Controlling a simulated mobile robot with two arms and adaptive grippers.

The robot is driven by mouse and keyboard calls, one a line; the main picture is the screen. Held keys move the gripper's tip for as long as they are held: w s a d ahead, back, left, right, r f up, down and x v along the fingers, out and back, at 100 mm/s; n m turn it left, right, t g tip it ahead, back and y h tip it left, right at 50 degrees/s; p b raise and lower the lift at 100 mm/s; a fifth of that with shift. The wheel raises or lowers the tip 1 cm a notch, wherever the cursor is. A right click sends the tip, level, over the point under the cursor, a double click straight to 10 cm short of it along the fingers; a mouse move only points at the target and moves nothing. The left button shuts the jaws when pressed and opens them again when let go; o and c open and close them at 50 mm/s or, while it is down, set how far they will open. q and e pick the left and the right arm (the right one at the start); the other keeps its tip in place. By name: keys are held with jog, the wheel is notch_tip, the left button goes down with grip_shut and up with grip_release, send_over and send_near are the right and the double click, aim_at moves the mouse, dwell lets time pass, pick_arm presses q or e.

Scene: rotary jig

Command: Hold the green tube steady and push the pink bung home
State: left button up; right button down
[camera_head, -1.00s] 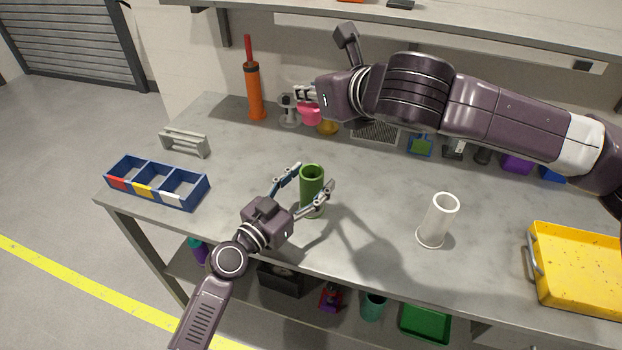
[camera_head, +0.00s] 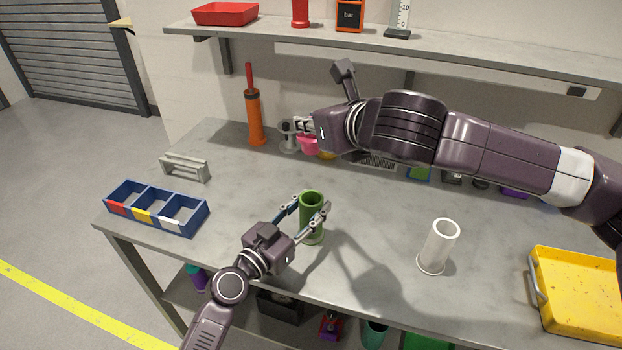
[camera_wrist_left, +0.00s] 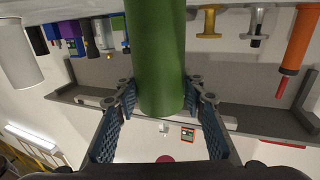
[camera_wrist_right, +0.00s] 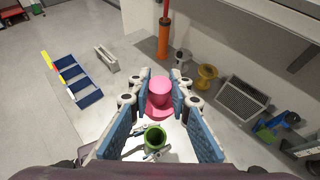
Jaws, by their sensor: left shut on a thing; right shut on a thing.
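The green tube (camera_head: 312,214) stands upright on the grey bench, its open top facing up. My left gripper (camera_head: 307,208) is shut on it from the front left; the left wrist view shows the tube (camera_wrist_left: 158,60) between both finger pads. The pink bung (camera_head: 308,146) is in my right gripper (camera_head: 302,128), held above the bench behind the tube. In the right wrist view the bung (camera_wrist_right: 160,92) sits between the finger pads, and the green tube's open mouth (camera_wrist_right: 155,137) shows apart from it, lower in the picture.
A white tube (camera_head: 438,247) stands right of the green tube. A blue divided tray (camera_head: 157,208) and a grey rack (camera_head: 184,167) are at the left. An orange pump (camera_head: 254,117) stands at the back, and a yellow tray (camera_head: 575,290) lies at the right. Bench between is clear.

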aim_at(314, 150)
jog(key=shift+m+h, duration=0.5)
jog(key=f, duration=0.4)
jog(key=shift+a+f, duration=0.1)
jog(key=shift+a, duration=0.1)
jog(key=shift+d+f+m+t+h, duration=0.2)
jog(key=shift+f+m+t+h, duration=0.2)
jog(key=shift+f, duration=0.4)
jog(key=shift+f, duration=0.1)
jog(key=shift+f, duration=2.8)
jog(key=shift+s+f, duration=0.1)
jog(key=shift+f, duration=2)
jog(key=c, duration=1.7)
grip_release()
jog(key=v, duration=1.2)
